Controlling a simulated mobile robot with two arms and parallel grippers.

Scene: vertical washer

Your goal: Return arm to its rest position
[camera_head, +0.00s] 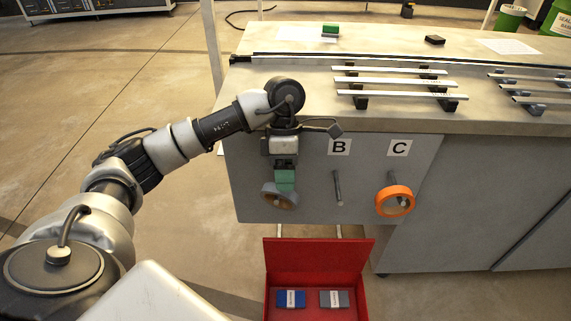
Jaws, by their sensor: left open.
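My left arm reaches in from the left, bent down in front of the grey board (310,205). My left gripper (286,188) points down by the board's left part and is open. A grey ring (282,200) is directly at its fingertips, in front of the board. I cannot tell whether the fingers touch it. The arm covers the place left of label B (339,147). An orange ring (395,201) hangs on the peg below label C (399,148). The peg (338,187) below B is bare. My right gripper is not in view.
The workbench (470,118) carries metal rails on black blocks (395,82), a green block (331,29) and a dark block (434,40). A red open box (318,251) with a blue (291,299) and a grey item (334,299) stands below the board. The floor at left is clear.

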